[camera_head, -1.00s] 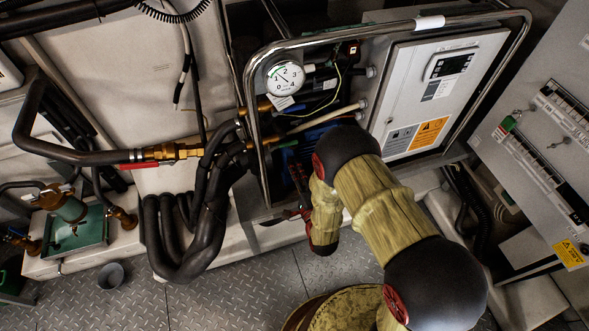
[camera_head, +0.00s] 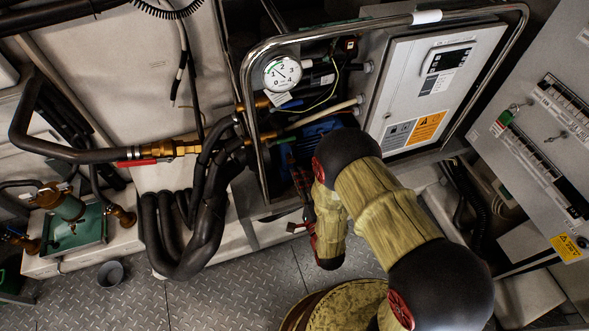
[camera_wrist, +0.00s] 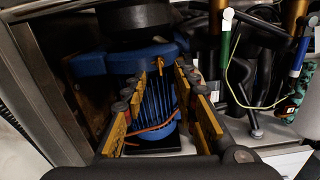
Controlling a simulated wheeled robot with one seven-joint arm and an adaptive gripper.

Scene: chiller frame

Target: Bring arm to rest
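My arm with yellow-green links and black joints reaches in from the lower right of the head view, bent at the elbow. My gripper (camera_head: 300,200) points toward the frame opening, its fingers partly hidden behind my own arm. In the wrist view my gripper (camera_wrist: 155,95) is open, its two yellow-padded fingers apart with nothing held between them. Beyond the fingers is a blue finned motor (camera_wrist: 152,108) inside the frame. In the head view the blue motor (camera_head: 325,128) shows just above my arm.
A chrome tube guard (camera_head: 250,115) surrounds the opening. A pressure gauge (camera_head: 283,74), a grey control box (camera_head: 440,85) and black hoses (camera_head: 205,225) are close by. A switch panel (camera_head: 545,130) stands at right. A grey cup (camera_head: 110,273) sits near open checker-plate floor (camera_head: 220,290).

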